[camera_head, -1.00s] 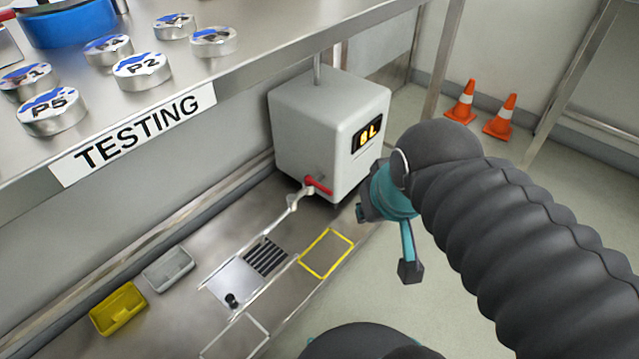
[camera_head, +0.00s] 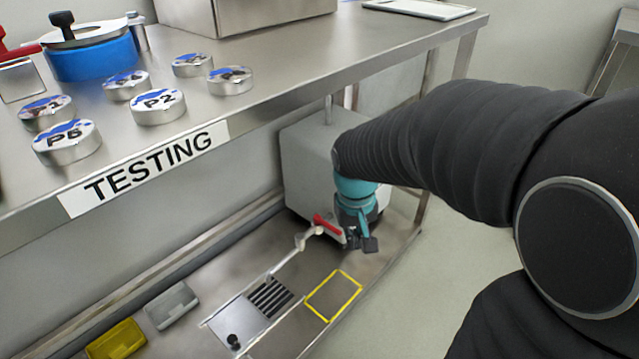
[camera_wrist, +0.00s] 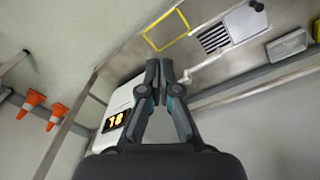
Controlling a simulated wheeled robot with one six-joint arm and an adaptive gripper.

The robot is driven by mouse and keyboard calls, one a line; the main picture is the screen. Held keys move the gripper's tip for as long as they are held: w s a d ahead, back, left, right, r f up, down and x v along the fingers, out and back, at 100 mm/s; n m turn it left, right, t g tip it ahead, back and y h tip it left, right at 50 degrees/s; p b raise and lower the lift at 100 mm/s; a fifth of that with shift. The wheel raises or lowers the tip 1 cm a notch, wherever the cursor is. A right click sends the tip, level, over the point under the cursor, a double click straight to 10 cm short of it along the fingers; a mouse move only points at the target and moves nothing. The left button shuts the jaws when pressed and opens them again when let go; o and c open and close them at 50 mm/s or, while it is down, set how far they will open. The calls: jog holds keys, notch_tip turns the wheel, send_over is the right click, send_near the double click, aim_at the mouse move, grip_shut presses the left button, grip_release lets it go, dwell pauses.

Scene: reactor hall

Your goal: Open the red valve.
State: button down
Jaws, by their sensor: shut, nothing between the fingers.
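The red valve handle (camera_head: 328,226) sits on a pale pipe fitting at the front of the grey tank (camera_head: 305,165), under the table. My gripper (camera_head: 362,245) is just right of the handle in the head view, close to its end; I cannot tell whether they touch. In the wrist view my gripper (camera_wrist: 164,68) has its fingertips together and holds nothing. The red handle does not show there and seems hidden by the fingers. The tank (camera_wrist: 118,105) with its lit display (camera_wrist: 114,121) shows left of the fingers. My arm covers part of the tank in the head view.
The steel table (camera_head: 300,62) with labelled discs and a blue pot (camera_head: 92,58) overhangs the tank. The lower shelf holds a drain grille (camera_head: 270,297), a yellow square outline (camera_head: 333,296), a grey bin (camera_head: 170,305) and a yellow bin (camera_head: 116,342). Orange cones (camera_wrist: 33,99) stand on the floor.

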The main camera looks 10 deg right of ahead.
jog(key=w+f+m+h+b, duration=0.15)
jog(key=w+f+m, duration=0.35)
jog(key=w+f, duration=1.5)
notch_tip(320, 180, up, 3)
jog(key=m+t, duration=0.2)
jog(key=m, duration=0.4)
send_over(328, 227)
jog(key=s, duration=0.2)
jog(key=shift+w+a+f+h, duration=0.15)
jog(key=shift+w+h, duration=0.1)
jog(key=shift+h, duration=0.2)
jog(key=shift+f, duration=0.1)
jog(key=x, duration=1)
jog(key=shift+s+f+b, duration=0.1)
jog(key=shift+s+b, duration=0.1)
jog(key=shift+b, duration=0.1)
